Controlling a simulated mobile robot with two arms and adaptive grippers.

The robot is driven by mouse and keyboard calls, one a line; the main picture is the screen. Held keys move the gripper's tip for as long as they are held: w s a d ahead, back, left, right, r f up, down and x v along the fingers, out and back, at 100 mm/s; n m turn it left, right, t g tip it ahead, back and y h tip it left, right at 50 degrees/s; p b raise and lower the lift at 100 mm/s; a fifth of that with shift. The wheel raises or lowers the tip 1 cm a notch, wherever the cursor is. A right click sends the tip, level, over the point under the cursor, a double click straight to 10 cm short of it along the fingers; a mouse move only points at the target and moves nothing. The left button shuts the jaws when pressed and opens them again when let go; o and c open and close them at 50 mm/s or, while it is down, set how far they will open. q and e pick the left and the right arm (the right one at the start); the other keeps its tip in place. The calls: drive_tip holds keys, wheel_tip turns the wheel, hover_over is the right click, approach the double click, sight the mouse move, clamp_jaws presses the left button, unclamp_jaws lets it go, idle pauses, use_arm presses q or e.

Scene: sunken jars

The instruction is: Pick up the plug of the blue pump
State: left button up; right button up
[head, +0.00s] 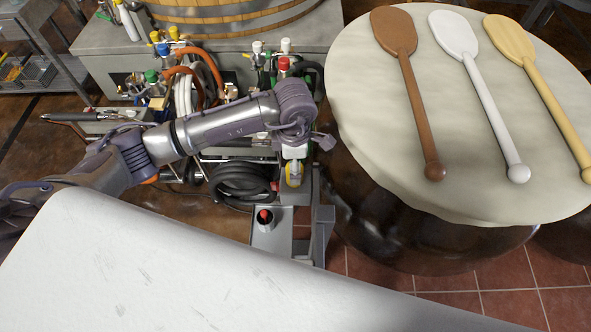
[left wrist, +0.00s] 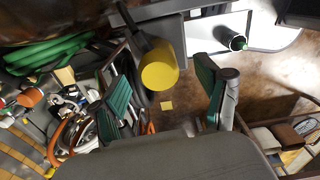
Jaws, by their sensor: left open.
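My left gripper (left wrist: 163,76) is open, its two teal-padded fingers apart. In the left wrist view a yellow cylinder (left wrist: 158,70) on a dark stem shows between and beyond the fingers; I cannot tell whether it touches them. A yellow part (head: 294,174) also shows below my left wrist in the head view. I cannot tell which plug belongs to the blue pump. My left arm hides part of the equipment, and the fingers are not clear in the head view. My right gripper is not in view.
A black socket-like piece with a red top (head: 265,218) stands on a grey box. Black coiled hose (head: 242,182) lies beside it. A round covered table (head: 370,110) with several paddles stands right. A pale surface (head: 150,270) fills the foreground. Green hose (left wrist: 45,52) crowds the upper left.

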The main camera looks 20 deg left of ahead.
use_arm(q)
wheel_tip(320, 180, down, 5)
drive_tip(key=shift+w+d+f, duration=0.1)
drive_tip(key=shift+w, duration=0.05)
drive_tip(key=shift+c, duration=0.4)
drive_tip(key=c, duration=1.3)
